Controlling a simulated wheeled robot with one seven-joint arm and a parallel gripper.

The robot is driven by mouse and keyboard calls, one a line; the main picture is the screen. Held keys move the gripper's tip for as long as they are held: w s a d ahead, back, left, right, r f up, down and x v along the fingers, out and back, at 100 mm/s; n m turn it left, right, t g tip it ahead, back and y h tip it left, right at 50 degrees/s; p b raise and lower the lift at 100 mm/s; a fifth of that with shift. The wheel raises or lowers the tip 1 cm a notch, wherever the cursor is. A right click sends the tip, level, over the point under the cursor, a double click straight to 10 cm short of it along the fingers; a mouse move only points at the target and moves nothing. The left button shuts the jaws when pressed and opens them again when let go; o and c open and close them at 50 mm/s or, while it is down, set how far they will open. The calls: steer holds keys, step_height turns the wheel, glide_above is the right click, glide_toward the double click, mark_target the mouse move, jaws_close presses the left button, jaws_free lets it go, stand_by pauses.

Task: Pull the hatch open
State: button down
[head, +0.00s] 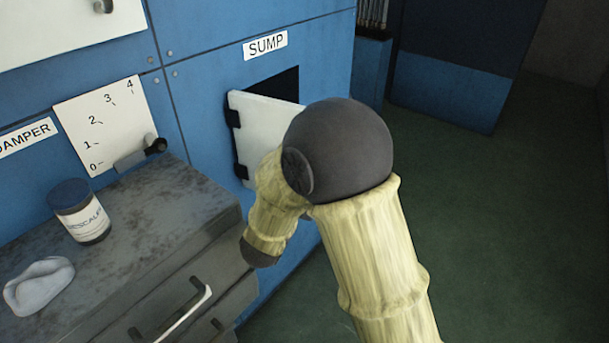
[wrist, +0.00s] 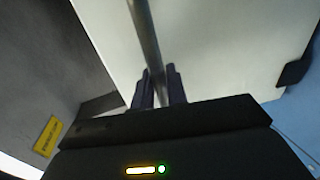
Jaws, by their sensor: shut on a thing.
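The white hatch (head: 262,115) under the SUMP label (head: 265,45) stands partly open in the head view. Its hinges are on its left edge, and a dark opening (head: 277,85) shows above and behind it. My arm hides its right part. In the wrist view the pale hatch panel (wrist: 205,50) fills much of the picture. A grey bar handle (wrist: 146,40) runs down into my gripper (wrist: 158,88), whose two dark fingers are shut on it. My gripper is hidden behind my arm in the head view.
A grey cabinet (head: 160,225) with drawers and a protruding drawer handle (head: 185,313) stands left of the hatch. A damper lever (head: 140,155) is nearby. Open floor (head: 500,220) lies right.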

steer(key=shift+a+r, duration=0.15)
steer(key=shift+a, duration=0.1)
steer(key=c, duration=1.8)
jaws_free()
steer(key=shift+d, duration=0.1)
steer(key=shift+s, duration=0.1)
step_height(320, 180, up, 10)
steer(key=shift+f+p, duration=0.1)
steer(key=shift+p, duration=0.8)
